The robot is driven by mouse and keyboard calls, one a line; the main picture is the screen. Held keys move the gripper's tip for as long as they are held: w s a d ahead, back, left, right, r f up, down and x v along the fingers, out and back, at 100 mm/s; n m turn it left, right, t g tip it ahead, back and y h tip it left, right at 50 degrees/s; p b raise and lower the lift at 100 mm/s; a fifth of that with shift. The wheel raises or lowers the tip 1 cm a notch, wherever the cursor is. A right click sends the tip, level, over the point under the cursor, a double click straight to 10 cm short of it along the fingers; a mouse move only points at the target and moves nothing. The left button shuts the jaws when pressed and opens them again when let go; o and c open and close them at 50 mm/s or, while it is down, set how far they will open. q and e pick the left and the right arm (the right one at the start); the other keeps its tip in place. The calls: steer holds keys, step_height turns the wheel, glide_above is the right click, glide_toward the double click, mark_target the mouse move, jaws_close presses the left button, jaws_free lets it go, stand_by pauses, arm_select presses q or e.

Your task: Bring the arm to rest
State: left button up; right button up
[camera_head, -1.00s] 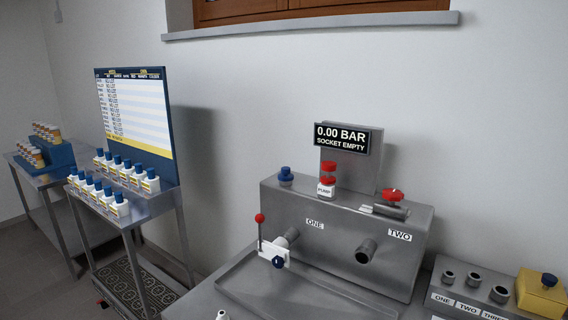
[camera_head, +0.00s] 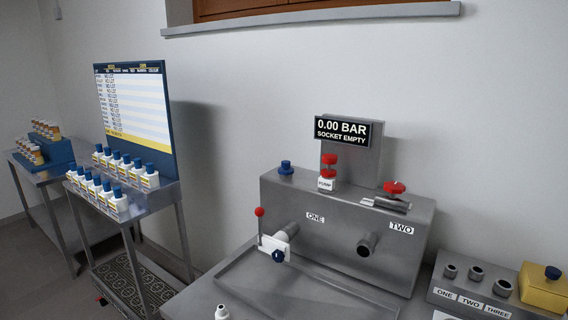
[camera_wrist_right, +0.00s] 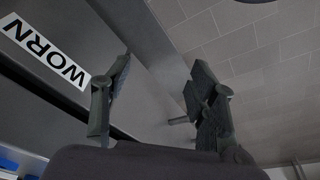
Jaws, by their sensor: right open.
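My right gripper (camera_wrist_right: 157,85) shows in the right wrist view. Its two dark fingers stand apart with nothing between them. A grey metal surface with a white label reading WORN (camera_wrist_right: 45,52) lies beyond the left finger, and tiled floor (camera_wrist_right: 255,50) shows beyond the right finger. Neither gripper is visible in the head view. There the test bench (camera_head: 335,228) carries a display reading 0.00 BAR, SOCKET EMPTY (camera_head: 341,130).
The bench has ports ONE (camera_head: 289,231) and TWO (camera_head: 367,244), a red-knobbed lever (camera_head: 260,226) and red valve (camera_head: 394,188). A fittings block (camera_head: 470,292) and yellow box (camera_head: 543,288) stand right. A bottle rack (camera_head: 150,200) stands left.

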steer(key=s+f+g+b, duration=0.15)
steer(key=s+f, duration=0.25)
steer(key=f, duration=0.8)
steer(key=s+f+b, duration=0.3)
steer(key=s+f, duration=0.1)
steer(key=f, duration=0.9)
steer(key=s+d+f+b, duration=0.2)
steer(key=s+d+f, duration=0.1)
steer(key=s+f, duration=0.8)
steer(key=shift+s+d+f, duration=0.15)
steer(key=shift+s+f, duration=0.1)
steer(key=shift+s, duration=0.2)
steer(key=shift+g, duration=0.25)
